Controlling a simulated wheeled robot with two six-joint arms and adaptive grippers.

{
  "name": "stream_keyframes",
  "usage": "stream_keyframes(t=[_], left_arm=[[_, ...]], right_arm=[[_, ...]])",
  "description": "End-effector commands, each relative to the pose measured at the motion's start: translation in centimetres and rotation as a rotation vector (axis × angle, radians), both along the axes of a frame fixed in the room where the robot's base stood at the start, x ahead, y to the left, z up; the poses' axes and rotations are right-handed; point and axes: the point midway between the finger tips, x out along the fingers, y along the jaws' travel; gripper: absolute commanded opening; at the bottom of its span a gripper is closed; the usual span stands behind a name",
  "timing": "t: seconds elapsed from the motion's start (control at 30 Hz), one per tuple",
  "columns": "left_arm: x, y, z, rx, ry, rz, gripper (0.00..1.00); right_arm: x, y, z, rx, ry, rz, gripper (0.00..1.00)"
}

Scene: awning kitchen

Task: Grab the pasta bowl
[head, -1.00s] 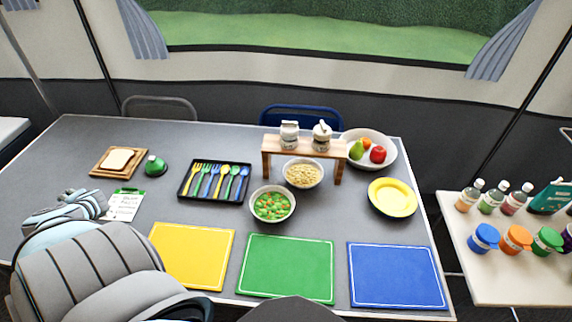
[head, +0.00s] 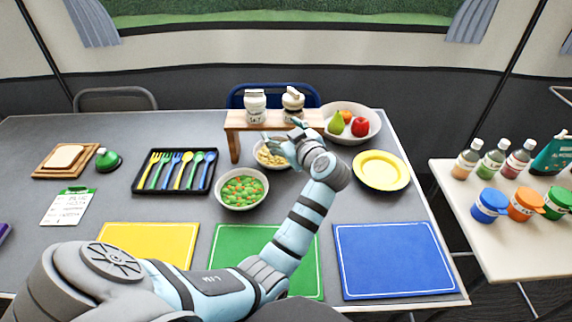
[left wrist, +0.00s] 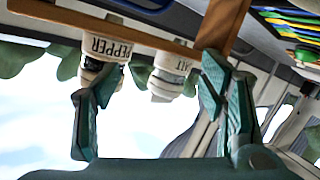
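The pasta bowl (head: 266,158) is a white bowl of pale pasta, in front of and partly under the small wooden shelf (head: 234,148) in the head view. My left gripper (head: 290,140) overlaps its right side there and hides part of it. In the left wrist view my left gripper (left wrist: 158,82) has its two teal fingers wide apart with nothing held between them. Whether a finger touches the bowl, I cannot tell. The bowl cannot be made out in the wrist view. My right gripper is not in view.
Pepper (left wrist: 108,48) and salt (left wrist: 172,72) shakers stand on the shelf, close beyond my fingers. A bowl of peas and carrots (head: 242,188) sits front-left of the pasta. A fruit bowl (head: 370,122) and yellow plate (head: 381,170) are right. The blue mat (head: 393,260) is bare.

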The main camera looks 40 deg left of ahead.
Motion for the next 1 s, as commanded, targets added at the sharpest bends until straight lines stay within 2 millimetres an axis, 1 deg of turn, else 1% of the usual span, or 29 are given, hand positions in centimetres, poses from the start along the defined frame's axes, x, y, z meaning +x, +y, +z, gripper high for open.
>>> stream_keyframes(t=[0.03, 0.1, 0.17, 0.2, 0.27, 0.4, 0.5, 0.67, 0.83, 0.9, 1.0], left_arm=[[-1.2, -1.4, -2.6, -0.038, 0.023, 0.036, 0.64], [-3.1, -3.0, -5.3, -0.083, 0.051, 0.094, 0.64], [-4.3, -3.8, -6.8, -0.106, 0.067, 0.131, 0.64], [-4.6, -3.8, -7.3, -0.112, 0.072, 0.146, 0.64], [-4.5, -2.9, -7.9, -0.114, 0.075, 0.155, 0.64], [-3.3, 0.4, -9.2, -0.112, 0.075, 0.156, 0.64], [-2.6, 2.3, -10.0, -0.113, 0.075, 0.153, 0.64], [-1.9, 4.1, -10.7, -0.113, 0.074, 0.152, 0.64], [-0.8, 7.2, -12.1, -0.113, 0.076, 0.152, 0.64], [-0.5, 8.0, -12.4, -0.115, 0.075, 0.151, 0.64], [-0.3, 8.3, -12.4, -0.117, 0.073, 0.151, 0.64]], right_arm=[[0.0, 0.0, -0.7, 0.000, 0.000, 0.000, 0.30], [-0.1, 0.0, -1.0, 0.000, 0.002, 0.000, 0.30], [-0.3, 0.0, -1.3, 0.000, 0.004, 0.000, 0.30], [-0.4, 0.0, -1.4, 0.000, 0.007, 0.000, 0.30], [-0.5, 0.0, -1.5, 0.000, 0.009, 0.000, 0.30], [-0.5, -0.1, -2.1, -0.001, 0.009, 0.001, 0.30], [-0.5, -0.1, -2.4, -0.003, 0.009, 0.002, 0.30], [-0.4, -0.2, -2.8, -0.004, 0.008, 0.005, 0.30], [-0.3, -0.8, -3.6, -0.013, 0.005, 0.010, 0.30], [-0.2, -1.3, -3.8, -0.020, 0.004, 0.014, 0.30], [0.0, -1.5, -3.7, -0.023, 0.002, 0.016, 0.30]])
